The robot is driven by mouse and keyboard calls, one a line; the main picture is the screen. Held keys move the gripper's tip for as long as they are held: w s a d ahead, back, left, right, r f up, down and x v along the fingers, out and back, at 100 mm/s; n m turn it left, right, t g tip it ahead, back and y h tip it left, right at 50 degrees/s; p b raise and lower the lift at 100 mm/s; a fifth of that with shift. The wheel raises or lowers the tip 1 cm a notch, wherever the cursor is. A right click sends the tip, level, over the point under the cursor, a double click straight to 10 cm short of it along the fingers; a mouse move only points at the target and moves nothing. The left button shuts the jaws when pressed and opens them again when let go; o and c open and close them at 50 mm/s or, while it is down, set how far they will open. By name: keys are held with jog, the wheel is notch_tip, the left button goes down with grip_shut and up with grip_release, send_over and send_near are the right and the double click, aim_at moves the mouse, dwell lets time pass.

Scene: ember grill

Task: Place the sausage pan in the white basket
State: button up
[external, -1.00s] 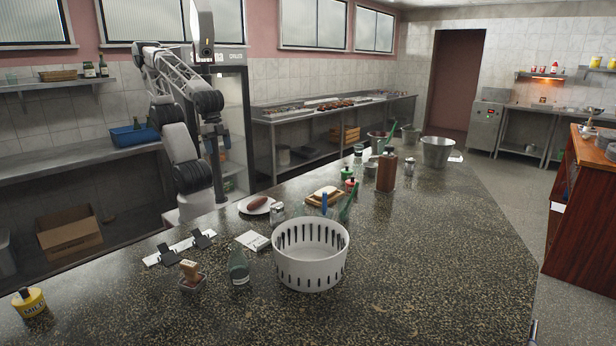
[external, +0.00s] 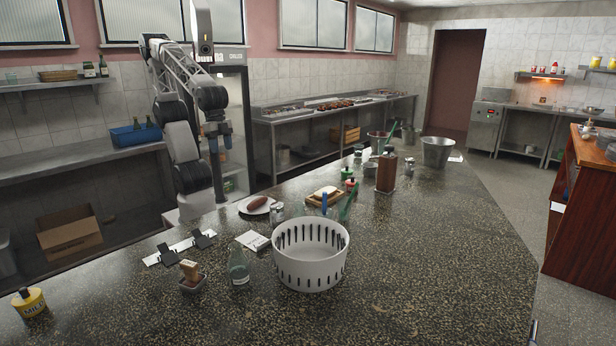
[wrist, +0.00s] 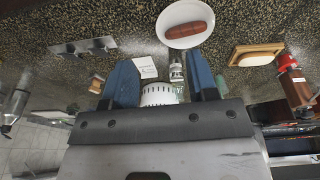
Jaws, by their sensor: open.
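The sausage pan shows as a white oval dish (external: 247,210) with one brown sausage (external: 258,203) in it, on the counter's far side near my arm's base. In the wrist view the dish (wrist: 167,42) and sausage (wrist: 187,29) are at top centre, beyond the fingertips. The white basket (external: 311,270) is round with slotted walls and stands upright at mid counter; its inside looks empty. In the wrist view the basket (wrist: 158,95) is partly hidden behind my gripper. My gripper (external: 220,148) is open and empty, with blue fingers, raised above and left of the dish.
A small shaker (external: 277,212) stands close beside the dish. A cutting board (external: 325,197), a glass bottle (external: 238,266), a white card (external: 252,241) and a strip with black clips (external: 180,249) surround the basket.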

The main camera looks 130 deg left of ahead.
jog(key=w+d+r+n, duration=0.1)
jog(key=w+d, duration=0.5)
jog(key=w, duration=0.4)
jog(key=n+g, duration=0.2)
jog(key=n, duration=0.1)
send_over(189, 263)
jog(key=f, duration=1)
jog(key=shift+s+a, duration=0.15)
jog(key=shift+a, duration=0.25)
jog(key=shift+w+d+f, duration=0.2)
jog(key=shift+w+d, duration=0.05)
jog(key=shift+d, duration=0.25)
jog(key=shift+f, duration=1.3)
